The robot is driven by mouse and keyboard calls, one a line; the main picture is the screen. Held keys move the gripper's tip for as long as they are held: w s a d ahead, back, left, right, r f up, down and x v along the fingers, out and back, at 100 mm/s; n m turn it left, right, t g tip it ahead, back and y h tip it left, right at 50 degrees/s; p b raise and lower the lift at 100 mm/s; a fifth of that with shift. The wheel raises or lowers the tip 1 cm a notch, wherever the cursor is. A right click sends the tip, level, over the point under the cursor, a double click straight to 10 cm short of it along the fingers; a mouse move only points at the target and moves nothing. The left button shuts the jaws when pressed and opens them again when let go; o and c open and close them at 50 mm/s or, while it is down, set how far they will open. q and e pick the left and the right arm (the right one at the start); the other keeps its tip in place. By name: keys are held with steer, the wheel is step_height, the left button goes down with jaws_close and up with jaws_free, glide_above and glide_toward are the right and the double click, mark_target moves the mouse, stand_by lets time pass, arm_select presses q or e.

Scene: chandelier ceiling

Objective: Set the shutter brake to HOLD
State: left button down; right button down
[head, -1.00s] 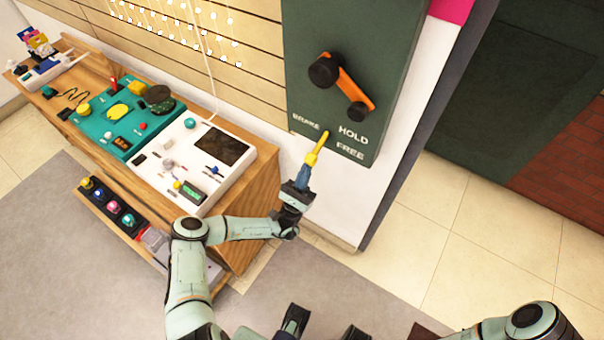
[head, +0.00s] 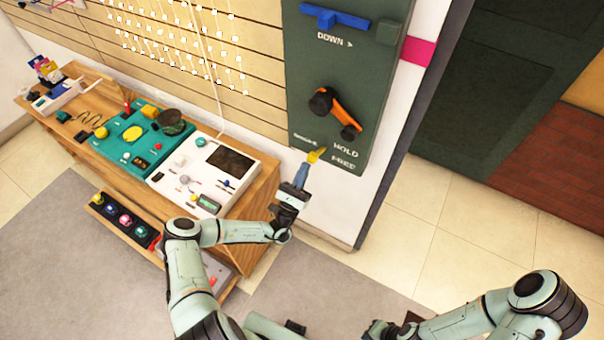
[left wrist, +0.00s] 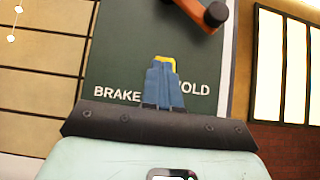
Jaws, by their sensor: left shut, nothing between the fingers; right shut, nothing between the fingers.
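The dark green shutter panel (head: 300,60) carries the labels BRAKE, HOLD (head: 346,150) and FREE. A small yellow brake lever (head: 317,155) sits by these labels, low on the panel. My left gripper (head: 303,172) is shut, its blue fingers pointing up at the yellow lever from below. In the left wrist view the blue fingertips (left wrist: 164,72) overlap the yellow lever (left wrist: 165,59) and hide part of the HOLD label. FREE is hidden there. I cannot tell whether the fingers touch the lever. My right gripper (head: 384,329) is shut, partly visible at the bottom edge, away from the panel.
An orange crank (head: 337,114) with black knobs stands out just above the labels. A blue lever (head: 334,17) marked DOWN is higher on the panel. A wooden bench (head: 245,210) with teal and white control boxes stands left. Floor to the right is clear.

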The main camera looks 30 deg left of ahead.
arm_select(q)
steer(key=shift+r, duration=0.45)
arm_select(e)
steer(key=shift+w+r, duration=0.2)
steer(key=shift+r, duration=0.05)
arm_select(q)
steer(key=shift+f, duration=0.1)
